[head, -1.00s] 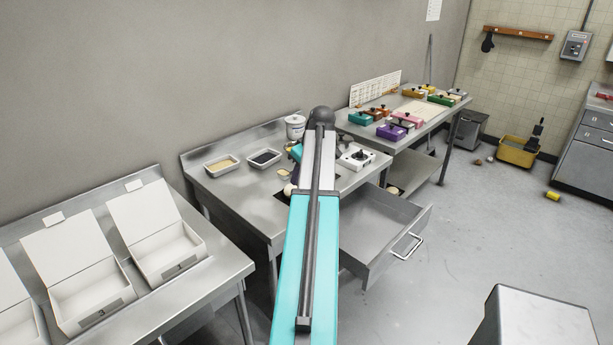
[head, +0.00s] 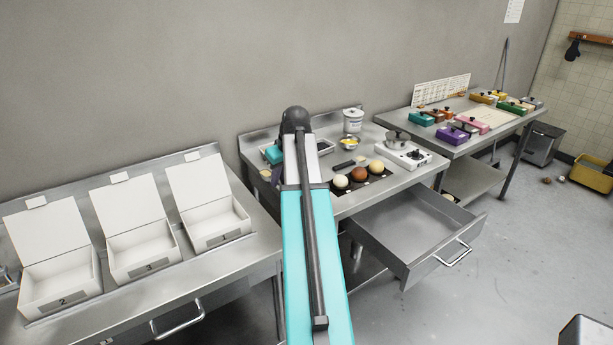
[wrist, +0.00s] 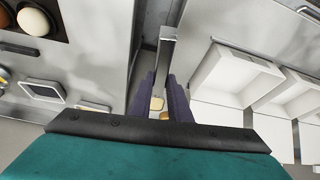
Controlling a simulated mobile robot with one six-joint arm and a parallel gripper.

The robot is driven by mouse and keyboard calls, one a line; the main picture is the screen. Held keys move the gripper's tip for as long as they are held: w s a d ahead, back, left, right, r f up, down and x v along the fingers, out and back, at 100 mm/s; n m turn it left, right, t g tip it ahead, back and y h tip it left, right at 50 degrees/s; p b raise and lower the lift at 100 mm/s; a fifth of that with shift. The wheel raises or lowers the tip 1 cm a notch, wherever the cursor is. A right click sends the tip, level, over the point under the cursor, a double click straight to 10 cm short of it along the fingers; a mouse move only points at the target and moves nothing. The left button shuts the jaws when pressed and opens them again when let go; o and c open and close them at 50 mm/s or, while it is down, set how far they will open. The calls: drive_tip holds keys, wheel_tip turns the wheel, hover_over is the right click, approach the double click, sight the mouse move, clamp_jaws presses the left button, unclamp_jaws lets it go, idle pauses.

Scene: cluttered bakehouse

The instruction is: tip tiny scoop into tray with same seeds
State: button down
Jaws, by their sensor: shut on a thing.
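My gripper (wrist: 159,102) has its purple fingers close together, shut on the tiny scoop (wrist: 157,103). Only a small pale yellowish part of it shows between the fingers, so its contents cannot be made out. In the head view my arm hides most of the gripper near the left end of the middle steel table (head: 352,207). In the wrist view a small tray with dark seeds (wrist: 42,90) lies to the left of the fingers. A second tray (wrist: 93,106) is mostly hidden by my wrist. The fingers are apart from both trays.
Open white boxes (head: 145,262) stand on the left table. Round balls (head: 359,175), a white scale (head: 403,155) and a white tub (head: 353,120) are on the middle table. Its open drawer (head: 415,240) juts forward. Coloured boxes (head: 452,135) stand on the far table.

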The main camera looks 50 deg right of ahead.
drive_tip(key=w+a+f+b, duration=0.1)
drive_tip(key=w+a, duration=0.3)
drive_tip(key=a, duration=1.2)
drive_tip(key=w+a+f+n+b, duration=0.1)
drive_tip(key=w+a+b, duration=0.2)
drive_tip(key=a, duration=1.3)
drive_tip(key=w+a+f+n+y+b, duration=0.1)
drive_tip(key=w+a, duration=0.5)
drive_tip(key=a, duration=1)
drive_tip(key=shift+a+f+b, duration=0.3)
drive_tip(key=shift+f+b, duration=0.15)
drive_tip(key=shift+b, duration=0.05)
drive_tip(key=shift+a, duration=0.15)
